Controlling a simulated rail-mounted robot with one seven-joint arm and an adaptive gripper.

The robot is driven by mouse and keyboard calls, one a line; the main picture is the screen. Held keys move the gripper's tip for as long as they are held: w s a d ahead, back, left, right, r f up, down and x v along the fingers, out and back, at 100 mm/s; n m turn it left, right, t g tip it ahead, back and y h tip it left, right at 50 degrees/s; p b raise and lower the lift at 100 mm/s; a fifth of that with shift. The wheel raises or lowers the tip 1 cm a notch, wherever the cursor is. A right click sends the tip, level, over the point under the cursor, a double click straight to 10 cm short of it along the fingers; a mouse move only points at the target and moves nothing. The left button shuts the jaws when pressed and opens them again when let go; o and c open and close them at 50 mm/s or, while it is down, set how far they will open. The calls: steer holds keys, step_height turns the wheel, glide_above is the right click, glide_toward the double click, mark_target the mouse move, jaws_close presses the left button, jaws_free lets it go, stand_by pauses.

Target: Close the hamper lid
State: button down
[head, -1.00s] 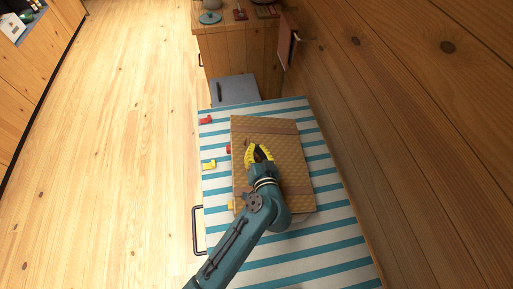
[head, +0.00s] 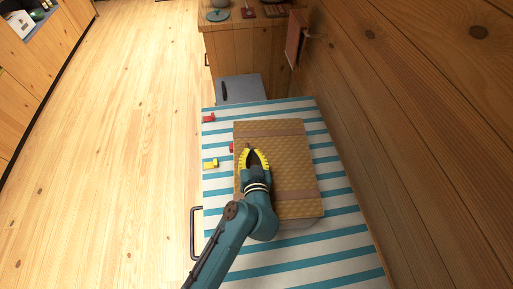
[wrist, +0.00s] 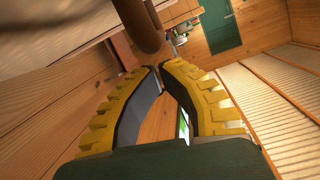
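The hamper (head: 285,165) is a tan woven box with brown straps, lying on a striped cloth. Its woven lid faces up and looks roughly flat in the head view; I cannot tell whether a gap remains under it. A pale strip shows below its near edge. My gripper (head: 254,150), with yellow fingers, is over or beside the hamper's left part; contact is unclear. In the wrist view the fingertips (wrist: 160,67) almost meet, with nothing seen between them. A brown rounded strip (wrist: 146,28) is just beyond them, and a pale blurred surface fills the upper left.
The striped cloth (head: 300,262) covers the surface around the hamper. A yellow piece (head: 210,164) and a red piece (head: 208,118) lie to its left. A wooden wall runs along the right. A wooden cabinet (head: 245,55) stands beyond. Open floor (head: 110,150) is at left.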

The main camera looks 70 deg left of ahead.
steer(key=r+v, duration=0.2)
steer(key=v, duration=0.8)
steer(key=shift+w+r+b, duration=0.25)
steer(key=shift+r+b, duration=0.1)
steer(key=shift+b, duration=0.05)
